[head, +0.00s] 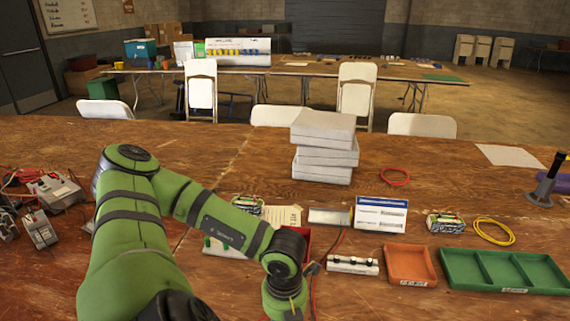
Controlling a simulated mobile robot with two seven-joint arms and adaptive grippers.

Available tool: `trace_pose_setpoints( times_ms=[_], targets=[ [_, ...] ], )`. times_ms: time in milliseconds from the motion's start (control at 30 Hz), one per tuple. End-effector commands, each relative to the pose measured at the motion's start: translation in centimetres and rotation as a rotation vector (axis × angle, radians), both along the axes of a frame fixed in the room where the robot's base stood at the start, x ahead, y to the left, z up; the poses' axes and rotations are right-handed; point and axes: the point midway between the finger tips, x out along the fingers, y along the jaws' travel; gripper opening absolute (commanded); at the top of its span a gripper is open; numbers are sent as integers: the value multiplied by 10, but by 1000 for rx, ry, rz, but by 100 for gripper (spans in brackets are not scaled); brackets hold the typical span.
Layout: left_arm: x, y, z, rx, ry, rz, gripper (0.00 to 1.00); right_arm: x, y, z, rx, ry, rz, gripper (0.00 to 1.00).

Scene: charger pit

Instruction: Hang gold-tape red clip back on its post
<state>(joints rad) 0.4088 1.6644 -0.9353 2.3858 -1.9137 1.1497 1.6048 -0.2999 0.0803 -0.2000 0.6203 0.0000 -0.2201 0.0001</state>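My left arm (215,225) reaches over the wooden table and bends down at the bottom middle. Its wrist (285,285) is at the frame's lower edge, and its gripper fingers are out of view. My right gripper is not in view. A red cable (334,246) runs down beside the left wrist. Part of a red object (304,236) shows behind the wrist; I cannot tell what it is. No clip with gold tape can be made out. A white strip with black knobs (352,265) lies right of the wrist; I cannot tell whether these are posts.
Grey boxes with red leads (55,190) stand at left. An orange tray (410,264) and a green divided tray (503,270) are at right. Stacked grey cases (324,147), a white card (380,213), a yellow cable coil (494,231) and a dark upright stand (546,182) are behind.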

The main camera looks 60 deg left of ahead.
Motion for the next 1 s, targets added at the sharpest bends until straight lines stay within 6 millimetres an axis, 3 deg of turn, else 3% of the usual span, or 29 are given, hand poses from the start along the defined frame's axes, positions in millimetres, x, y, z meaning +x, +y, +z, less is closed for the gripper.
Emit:
trace_pose_setpoints(
  times_ms=[1000],
  targets=[
    [0, 0, 0, 0, 0, 0, 0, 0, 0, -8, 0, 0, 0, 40]
  ],
)
